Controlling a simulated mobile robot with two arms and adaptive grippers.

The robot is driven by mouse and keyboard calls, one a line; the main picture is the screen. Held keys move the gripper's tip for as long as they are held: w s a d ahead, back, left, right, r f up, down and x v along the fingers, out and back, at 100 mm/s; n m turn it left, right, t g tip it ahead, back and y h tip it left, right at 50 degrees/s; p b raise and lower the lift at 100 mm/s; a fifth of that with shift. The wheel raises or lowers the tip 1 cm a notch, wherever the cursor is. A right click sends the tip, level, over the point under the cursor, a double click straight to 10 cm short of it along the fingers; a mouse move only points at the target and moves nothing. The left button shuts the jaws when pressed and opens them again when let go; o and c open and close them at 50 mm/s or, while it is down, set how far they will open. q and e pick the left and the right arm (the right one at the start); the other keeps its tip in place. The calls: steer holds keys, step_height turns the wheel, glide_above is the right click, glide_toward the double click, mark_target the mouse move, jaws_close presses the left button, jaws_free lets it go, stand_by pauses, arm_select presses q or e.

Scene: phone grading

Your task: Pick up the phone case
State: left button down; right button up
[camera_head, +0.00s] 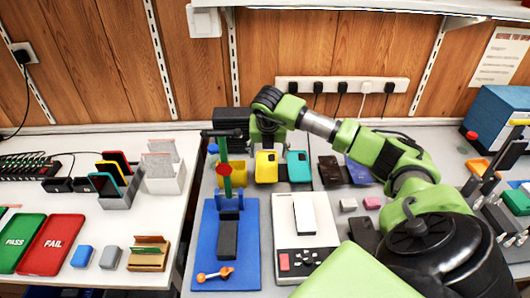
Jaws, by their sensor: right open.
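Several phone cases stand in a row at the back of the bench: a yellow one (266,168), a teal one (299,167), a dark brown one (329,171) and a dark blue one (358,173). My right arm reaches in from the right, and its gripper (267,142) points down just above the yellow case's top edge. The gripper is open; I cannot tell whether its fingers touch the case. The gripper is small and dark here. My left gripper is not in view.
A blue mat (212,270) with a green stand (226,180) lies left of a white device (290,238). A green PASS tray (22,243) and a red FAIL tray (52,245) are at far left. A power strip (342,84) runs along the wall behind.

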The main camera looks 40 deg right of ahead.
mark_target(267, 166)
steer(key=b+x, duration=0.1)
steer(key=x, duration=0.2)
steer(key=shift+a+f, duration=0.1)
steer(key=shift+w+f+b, duration=0.15)
steer(key=shift+f+b, duration=0.15)
steer(key=shift+w+f, duration=0.1)
steer(key=shift+b+x, duration=0.7)
steer(key=shift+x, duration=0.2)
steer(key=b+x, duration=0.2)
steer(key=x, duration=0.1)
steer(key=shift+w, duration=0.15)
steer(key=shift+f, duration=0.15)
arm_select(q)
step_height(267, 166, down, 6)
arm_select(e)
steer(key=c, duration=0.7)
